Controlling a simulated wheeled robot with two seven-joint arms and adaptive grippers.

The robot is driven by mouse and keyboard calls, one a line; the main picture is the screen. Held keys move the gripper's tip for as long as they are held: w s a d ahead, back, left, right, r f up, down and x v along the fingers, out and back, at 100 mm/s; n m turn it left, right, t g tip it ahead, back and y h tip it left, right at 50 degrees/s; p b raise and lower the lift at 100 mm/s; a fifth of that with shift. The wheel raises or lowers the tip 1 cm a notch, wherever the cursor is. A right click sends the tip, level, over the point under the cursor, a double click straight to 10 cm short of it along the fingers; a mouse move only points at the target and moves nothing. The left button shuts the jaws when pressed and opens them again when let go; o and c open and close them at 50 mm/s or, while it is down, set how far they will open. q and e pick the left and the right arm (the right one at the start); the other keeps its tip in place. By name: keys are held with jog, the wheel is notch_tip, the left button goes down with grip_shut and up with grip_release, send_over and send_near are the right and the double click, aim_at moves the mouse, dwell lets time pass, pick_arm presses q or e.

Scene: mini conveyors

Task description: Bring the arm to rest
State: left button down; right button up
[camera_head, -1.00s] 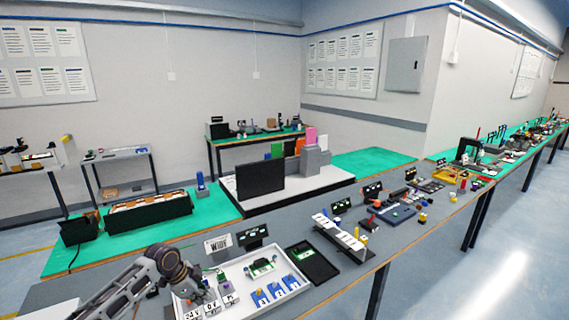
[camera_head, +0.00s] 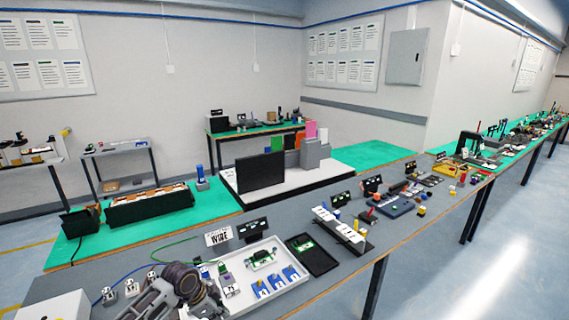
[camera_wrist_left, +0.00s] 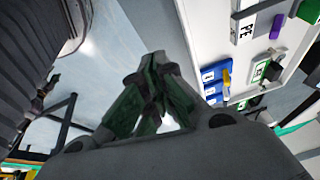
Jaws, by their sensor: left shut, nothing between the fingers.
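My left arm enters at the bottom left of the head view, folded low over the grey bench. Its gripper is mostly hidden there behind the dark rounded wrist (camera_head: 180,282). In the left wrist view the left gripper (camera_wrist_left: 155,88) is shut, its dark green fingers drawn together with nothing between them. The fingers appear beside the edge of a white tray (camera_wrist_left: 198,35), over the floor in the picture. I cannot tell their exact height. My right gripper is in neither view.
The white tray (camera_head: 235,306) holds blue blocks (camera_head: 262,289) and a green board (camera_head: 262,259). A black tray (camera_head: 314,258) lies beside it. Small terminal blocks (camera_head: 108,294) and a green wire (camera_head: 172,244) lie left. A WIRE sign (camera_head: 218,237) stands behind.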

pick_arm(q)
jog(key=s+d+f+n, duration=0.1)
jog(key=s+d+n, duration=0.4)
jog(key=s, duration=0.6)
jog(key=s+a+r+n+t+y, duration=0.1)
jog(key=s+a+n+y, duration=0.1)
jog(key=s+a+n, duration=0.3)
jog(key=s+a+r+n+y, duration=0.1)
jog(key=s+a+r, duration=0.1)
jog(key=s, duration=0.6)
notch_tip(320, 180, down, 36)
jog(key=s+g+b, duration=0.1)
jog(key=s+b, duration=0.1)
jog(key=s, duration=0.1)
jog(key=s+a+f+b, duration=0.1)
jog(key=s+a+f, duration=0.1)
jog(key=s+f, duration=0.8)
jog(key=s+a+f+g+b, duration=0.1)
jog(key=s+a+f, duration=0.1)
jog(key=s+f, duration=0.9)
jog(key=shift+s, duration=0.3)
jog(key=shift+s, duration=0.1)
